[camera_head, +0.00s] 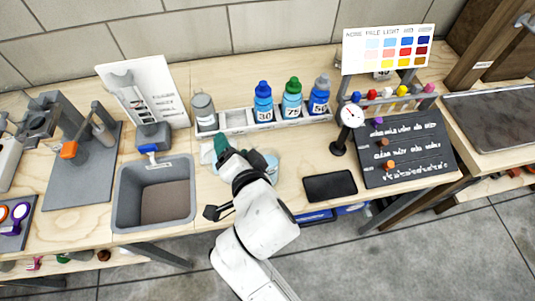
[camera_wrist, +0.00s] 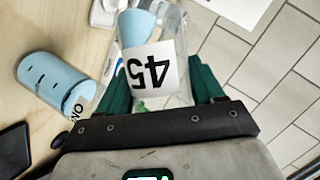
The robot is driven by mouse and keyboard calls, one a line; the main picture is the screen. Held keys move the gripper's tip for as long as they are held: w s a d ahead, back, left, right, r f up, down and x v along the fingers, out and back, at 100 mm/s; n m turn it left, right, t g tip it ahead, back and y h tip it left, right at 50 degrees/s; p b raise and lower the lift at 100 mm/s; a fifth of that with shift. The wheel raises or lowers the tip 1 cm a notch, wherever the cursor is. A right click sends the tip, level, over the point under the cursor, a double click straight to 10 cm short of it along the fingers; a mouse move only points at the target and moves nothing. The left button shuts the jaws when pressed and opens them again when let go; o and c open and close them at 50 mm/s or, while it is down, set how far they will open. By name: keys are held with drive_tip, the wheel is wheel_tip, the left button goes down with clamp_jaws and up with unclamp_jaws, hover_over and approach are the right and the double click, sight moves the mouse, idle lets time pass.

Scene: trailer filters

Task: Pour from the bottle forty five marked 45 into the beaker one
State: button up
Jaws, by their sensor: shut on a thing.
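My gripper (camera_head: 222,150) is over the bench between the sink and the black tablet. In the wrist view its green fingers (camera_wrist: 160,78) are shut on a clear bottle with a white label reading 45 (camera_wrist: 152,72). The label is upside down in that view. A pale, clear part of the bottle shows left of my gripper in the head view (camera_head: 207,153). A light blue beaker with dark marks (camera_wrist: 57,82) is beside the bottle; its lettering is only partly visible. A light blue vessel also shows behind my arm in the head view (camera_head: 271,163), mostly hidden.
A white rack (camera_head: 236,122) at the back holds a grey-capped bottle (camera_head: 204,110) and bottles marked 30 (camera_head: 263,103), 75 (camera_head: 291,101) and 50 (camera_head: 319,98). The sink (camera_head: 153,192) is left, a dial stand (camera_head: 340,145) and black tablet (camera_head: 330,186) right.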

idle(0.5)
drive_tip(key=shift+a+r+m+y, duration=0.1)
drive_tip(key=shift+r+m+y, duration=0.35)
drive_tip(key=shift+m+y, duration=0.2)
idle(1.9)
drive_tip(key=shift+f+m+y+b, duration=0.35)
drive_tip(key=shift+f+m+b, duration=0.3)
drive_tip(key=shift+f+b, duration=0.75)
idle(1.2)
drive_tip(key=shift+d+r+m+y+b, duration=0.35)
drive_tip(key=shift+r+m, duration=0.25)
drive_tip(key=shift+r, duration=0.2)
idle(1.7)
